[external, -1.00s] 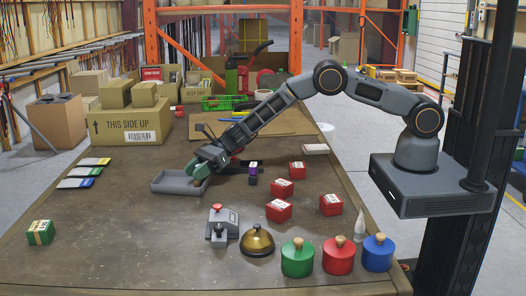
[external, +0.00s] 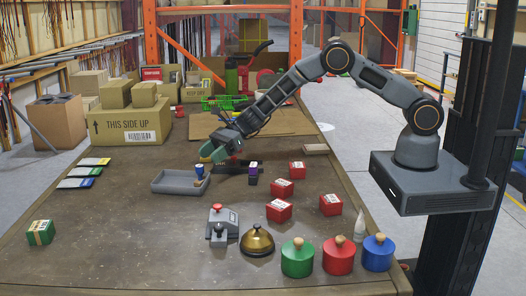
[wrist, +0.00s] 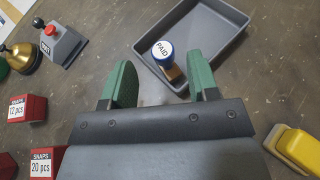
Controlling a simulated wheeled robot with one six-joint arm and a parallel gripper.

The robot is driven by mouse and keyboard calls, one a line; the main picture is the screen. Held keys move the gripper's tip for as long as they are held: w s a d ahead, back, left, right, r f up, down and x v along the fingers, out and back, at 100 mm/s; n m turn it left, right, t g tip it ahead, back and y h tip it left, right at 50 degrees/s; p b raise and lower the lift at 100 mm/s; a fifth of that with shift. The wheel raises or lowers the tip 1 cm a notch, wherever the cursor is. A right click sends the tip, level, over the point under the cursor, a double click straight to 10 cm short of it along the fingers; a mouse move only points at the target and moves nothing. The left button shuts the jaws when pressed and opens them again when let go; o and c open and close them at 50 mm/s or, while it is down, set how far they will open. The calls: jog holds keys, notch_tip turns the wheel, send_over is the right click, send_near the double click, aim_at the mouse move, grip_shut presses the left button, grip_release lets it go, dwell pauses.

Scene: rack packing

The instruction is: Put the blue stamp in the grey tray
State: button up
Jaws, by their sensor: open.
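The blue stamp (external: 200,171) stands in the right end of the grey tray (external: 166,186), close to its wall. In the wrist view the stamp (wrist: 164,52) shows a round white top marked PAID, a blue rim and a tan body, at the near end of the tray (wrist: 238,62). My gripper (external: 213,152) is open and empty, above and slightly right of the stamp. In the wrist view its green fingers (wrist: 160,76) are wide apart on either side of the stamp, with nothing between them touching.
A purple stamp (external: 253,170) stands right of the tray. Several red boxes (external: 279,210) lie further right. A grey-and-red device (external: 219,226) and a brass bell (external: 257,241) stand in front. Flat cards (external: 80,172) lie left. The table left of the bell is mostly clear.

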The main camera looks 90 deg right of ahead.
jog(key=s+a+r+n+g+h, duration=0.1)
jog(key=s+a+r+n+g, duration=0.2)
jog(key=s+r+n, duration=0.55)
jog(key=s+a+r+n+g+h, duration=0.1)
jog(key=s+a+r+n+g, duration=0.35)
jog(key=s, duration=0.75)
jog(key=s+d+r+n+h, duration=0.1)
jog(key=s+d+n+h, duration=0.1)
jog(key=s+n, duration=0.5)
jog(key=s+d+r+n+t+h, duration=0.1)
jog(key=s+d+n+h, duration=0.2)
jog(key=s+n+h, duration=0.2)
jog(key=s+n, duration=0.3)
jog(key=s, duration=0.4)
jog(key=shift+s+d, duration=0.3)
jog(key=shift+s, duration=0.1)
